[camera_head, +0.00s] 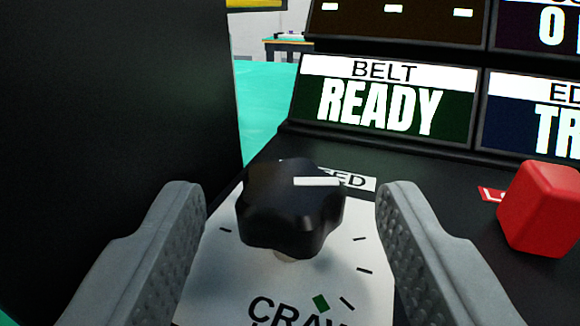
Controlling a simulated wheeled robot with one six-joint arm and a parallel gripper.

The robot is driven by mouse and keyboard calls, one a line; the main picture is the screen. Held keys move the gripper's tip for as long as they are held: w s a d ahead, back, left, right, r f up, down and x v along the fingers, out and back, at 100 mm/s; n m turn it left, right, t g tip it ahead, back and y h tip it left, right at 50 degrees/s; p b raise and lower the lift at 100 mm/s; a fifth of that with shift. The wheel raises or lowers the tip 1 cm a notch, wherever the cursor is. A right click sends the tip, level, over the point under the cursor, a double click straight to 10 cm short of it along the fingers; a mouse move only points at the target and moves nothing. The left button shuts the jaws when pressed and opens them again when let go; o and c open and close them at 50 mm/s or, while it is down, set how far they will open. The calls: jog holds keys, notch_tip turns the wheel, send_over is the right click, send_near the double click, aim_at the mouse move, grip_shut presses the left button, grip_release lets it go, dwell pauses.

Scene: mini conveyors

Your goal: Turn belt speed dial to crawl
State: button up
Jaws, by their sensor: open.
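The belt speed dial is a black lobed knob (290,212) in the middle of the camera view. A white pointer line on its top runs toward the right. It stands on a white dial plate (225,262) with black tick marks. A green mark and the partly cut-off word "CRAW" (298,312) lie at the near edge of the plate. A label ending in "ED" is partly hidden behind the knob. My gripper (290,205) is open, with one grey finger on each side of the knob and a visible gap to it on both sides.
A red block-shaped control (540,208) stands to the right, close to the right finger. A display panel (385,104) behind reads "BELT READY", with other displays around it. A tall dark panel (110,110) fills the left side.

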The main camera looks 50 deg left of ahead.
jog(key=shift+w+a, duration=0.15)
jog(key=shift+a, duration=0.05)
jog(key=c, duration=1)
jog(key=shift+o, duration=0.2)
jog(key=shift+s+a+m+t+h, duration=0.15)
jog(key=shift+m+t+h, duration=0.55)
jog(key=shift+t+h, duration=0.1)
jog(key=shift+s+a+m+t+h, duration=0.1)
jog(key=shift+s+m+t+h, duration=0.05)
jog(key=shift+m+t+h, duration=0.6)
jog(key=shift+s+a+m+t+h, duration=0.1)
jog(key=shift+a+m+t+h, duration=0.1)
jog(key=shift+m+t+h, duration=1.15)
jog(key=shift+m+h, duration=0.1)
jog(key=shift+h, duration=0.5)
